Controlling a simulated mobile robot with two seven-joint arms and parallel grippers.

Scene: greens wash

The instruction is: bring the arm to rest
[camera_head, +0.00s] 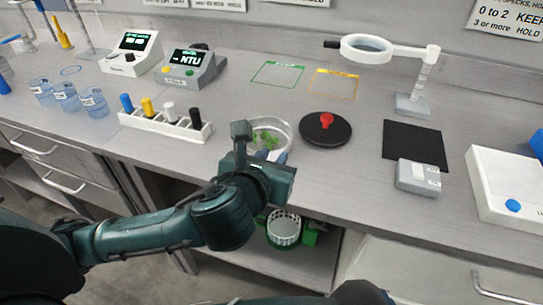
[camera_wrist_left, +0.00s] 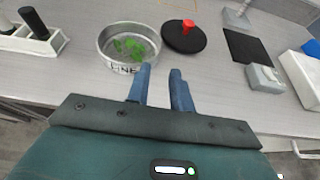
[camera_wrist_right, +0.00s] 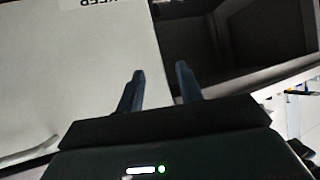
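My left arm reaches in from the left in the head view, and its gripper (camera_head: 280,160) is at the front edge of the counter. In the left wrist view the two blue fingers (camera_wrist_left: 160,85) stand apart with nothing between them. They are just in front of a round metal pan (camera_wrist_left: 128,48) holding green leaves (camera_wrist_left: 130,47). In the head view my gripper partly hides the pan (camera_head: 286,128). In the right wrist view my right gripper's fingers (camera_wrist_right: 160,80) are apart and empty, near a pale cabinet front (camera_wrist_right: 90,70) and a dark opening.
Right of the pan is a black disc (camera_head: 340,135) with a red knob. A rack of coloured-top pieces (camera_head: 165,130) stands left. A magnifier lamp (camera_head: 412,105), black mat (camera_head: 412,140) and grey device (camera_head: 420,178) are at right. A white basket (camera_head: 284,230) sits below the counter.

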